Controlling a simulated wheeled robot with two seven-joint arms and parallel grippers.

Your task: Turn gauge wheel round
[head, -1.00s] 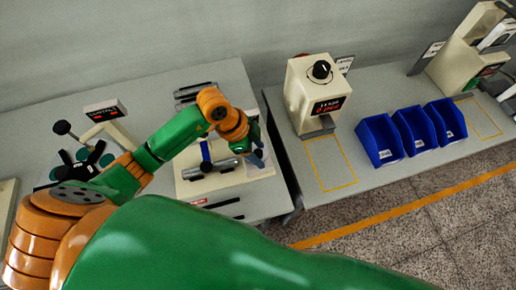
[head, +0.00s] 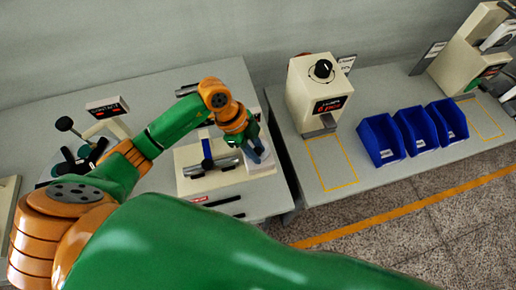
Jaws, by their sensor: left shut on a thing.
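My left gripper (head: 259,151) is over the right end of a pale fixture (head: 215,181) on the left bench. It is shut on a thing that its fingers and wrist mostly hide. I cannot make out a gauge wheel clearly in this view. The fixture carries a blue upright part (head: 206,146) and a grey cylinder lying across it (head: 226,163), just left of the gripper. My right gripper is not in view.
Dark bars (head: 222,200) lie along the fixture's front. On the right bench are a cream box with a black knob (head: 304,92) and blue bins (head: 379,139). A gap separates the benches.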

